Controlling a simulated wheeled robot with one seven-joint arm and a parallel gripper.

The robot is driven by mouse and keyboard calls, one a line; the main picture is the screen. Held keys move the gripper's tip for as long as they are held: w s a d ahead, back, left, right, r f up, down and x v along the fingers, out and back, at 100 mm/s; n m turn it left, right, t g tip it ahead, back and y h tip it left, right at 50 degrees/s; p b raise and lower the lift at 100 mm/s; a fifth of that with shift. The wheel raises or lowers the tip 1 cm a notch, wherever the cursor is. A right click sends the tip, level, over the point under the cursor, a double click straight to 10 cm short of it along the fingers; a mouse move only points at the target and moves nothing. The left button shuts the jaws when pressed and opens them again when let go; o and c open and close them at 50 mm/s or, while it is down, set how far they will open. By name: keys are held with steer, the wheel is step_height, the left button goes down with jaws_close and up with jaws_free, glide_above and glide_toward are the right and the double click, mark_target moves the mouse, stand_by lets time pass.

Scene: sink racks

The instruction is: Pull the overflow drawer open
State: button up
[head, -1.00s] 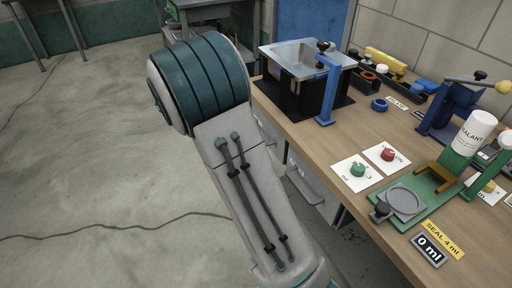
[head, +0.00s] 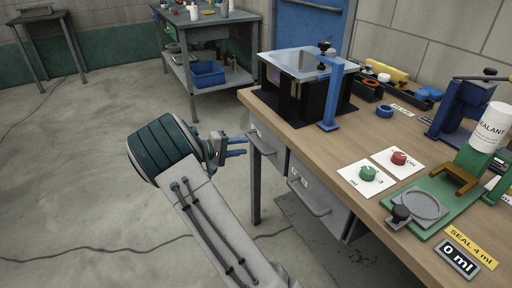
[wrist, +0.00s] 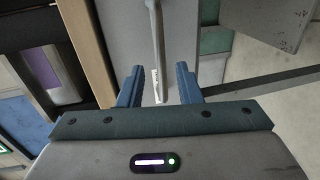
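Two grey drawers hang under the wooden bench top. The far drawer (head: 269,153) has a bar handle (head: 257,138); the nearer drawer (head: 327,214) has a similar handle (head: 308,199). Their labels are too small to read, so I cannot tell which is the overflow drawer. Both look shut. My gripper (head: 246,146) is open and empty, just left of the far drawer's handle. In the wrist view, a pale handle bar (wrist: 156,50) lines up with the gap between my gripper's blue fingers (wrist: 159,84). I cannot tell whether the fingers reach around it.
The bench top (head: 318,143) carries a black box with a metal top (head: 305,85), a blue stand (head: 329,95), red (head: 399,158) and green knobs (head: 368,173), and a green fixture (head: 425,207). A shelf table (head: 209,55) stands behind.

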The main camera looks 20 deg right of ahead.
mark_target(256, 143)
steer(key=x, duration=0.6)
steer(key=shift+d+b, duration=0.15)
steer(key=shift+b, duration=0.25)
steer(key=shift+c, duration=0.3)
jaws_close()
